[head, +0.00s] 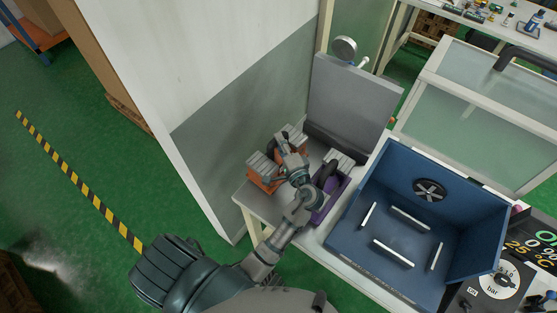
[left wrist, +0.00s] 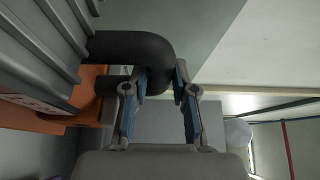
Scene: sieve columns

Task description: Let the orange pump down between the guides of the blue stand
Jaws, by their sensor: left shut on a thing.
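The orange pump (head: 261,178) has grey fins on top and stands on the white table beside the wall; my arm partly covers it. Orange and grey parts also show just behind (head: 292,151); I cannot tell whether they belong to a second pump. In the left wrist view the pump (left wrist: 88,90) is at the left, with its bent black handle (left wrist: 130,46) reaching between my fingers. My left gripper (left wrist: 160,82) is shut on this handle. The blue stand (head: 375,270) is to the right, with several white guides (head: 393,253) on its bare floor. My right gripper is not in view.
A purple pump (head: 331,196) with grey fins stands between my left gripper and the blue stand. A grey panel (head: 350,100) rises behind. The stand has raised walls and a black fan (head: 429,190). A gauge panel (head: 497,283) is at the right.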

